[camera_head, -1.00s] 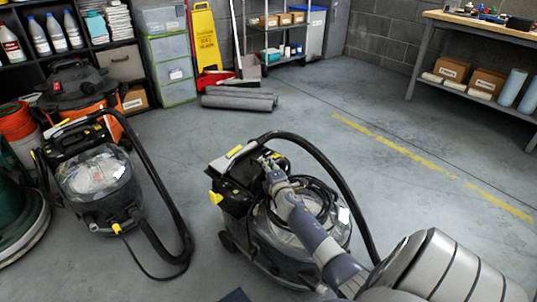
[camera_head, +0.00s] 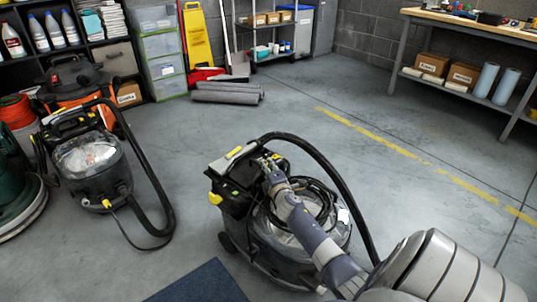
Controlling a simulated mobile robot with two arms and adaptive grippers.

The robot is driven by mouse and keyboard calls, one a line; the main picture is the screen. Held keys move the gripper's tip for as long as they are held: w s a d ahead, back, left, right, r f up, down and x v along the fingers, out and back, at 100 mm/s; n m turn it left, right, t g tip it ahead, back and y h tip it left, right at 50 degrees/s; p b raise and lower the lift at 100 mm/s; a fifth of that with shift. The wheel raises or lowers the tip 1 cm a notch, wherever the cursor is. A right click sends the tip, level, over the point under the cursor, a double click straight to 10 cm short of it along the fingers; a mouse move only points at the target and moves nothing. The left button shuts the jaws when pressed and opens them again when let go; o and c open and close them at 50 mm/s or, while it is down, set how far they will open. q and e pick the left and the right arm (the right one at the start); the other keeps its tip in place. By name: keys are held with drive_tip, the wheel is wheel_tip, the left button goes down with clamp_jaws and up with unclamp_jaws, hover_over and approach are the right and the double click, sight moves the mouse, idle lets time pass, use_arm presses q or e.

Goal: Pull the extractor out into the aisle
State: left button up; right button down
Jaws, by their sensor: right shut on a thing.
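The extractor (camera_head: 285,240) stands upright on the grey floor at the lower middle, a dark machine with a clear tank, yellow latches and a black hose arching over its right side. My right gripper (camera_head: 268,162) is at the top of the extractor, shut on its handle; my forearm covers part of the tank. A second, similar extractor (camera_head: 85,165) with a black hose stands apart at the left. My left gripper is not in view.
A dark blue mat (camera_head: 200,284) lies at the bottom edge, left of the held extractor. Rolled grey mats (camera_head: 228,92) lie near the yellow sign (camera_head: 196,36). A workbench (camera_head: 480,32) stands at upper right. Open floor with a yellow line (camera_head: 375,138) lies between.

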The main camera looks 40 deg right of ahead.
idle(0.3)
drive_tip(key=c, duration=1.4)
unclamp_jaws()
drive_tip(key=v, duration=1.2)
drive_tip(key=shift+f, duration=0.1)
